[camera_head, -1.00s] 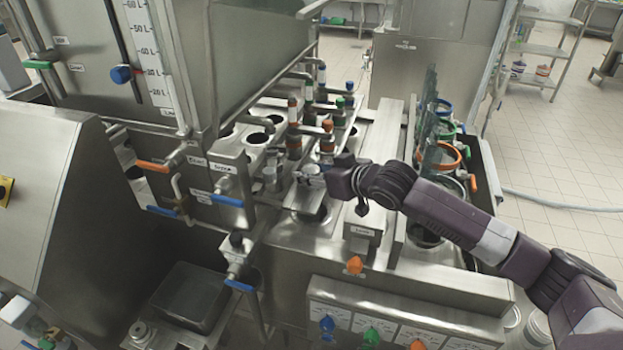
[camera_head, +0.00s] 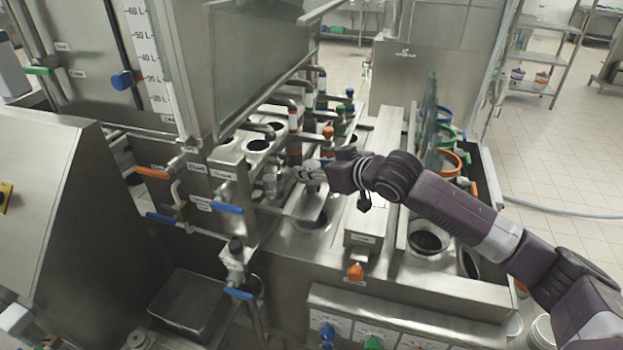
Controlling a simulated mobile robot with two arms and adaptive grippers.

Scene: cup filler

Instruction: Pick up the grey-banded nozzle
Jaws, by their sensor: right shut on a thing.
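My right gripper (camera_head: 305,171) reaches in from the right over the filler's row of nozzles and points left. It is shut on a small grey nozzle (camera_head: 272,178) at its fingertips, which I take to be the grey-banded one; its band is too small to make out. Just behind the fingertips stands a dark nozzle with an orange band (camera_head: 293,152). My fingers partly hide the parts around it. The left gripper is not in view.
Pipes and coloured nozzles crowd the space behind the gripper, with a steel hopper (camera_head: 260,70) overhead.

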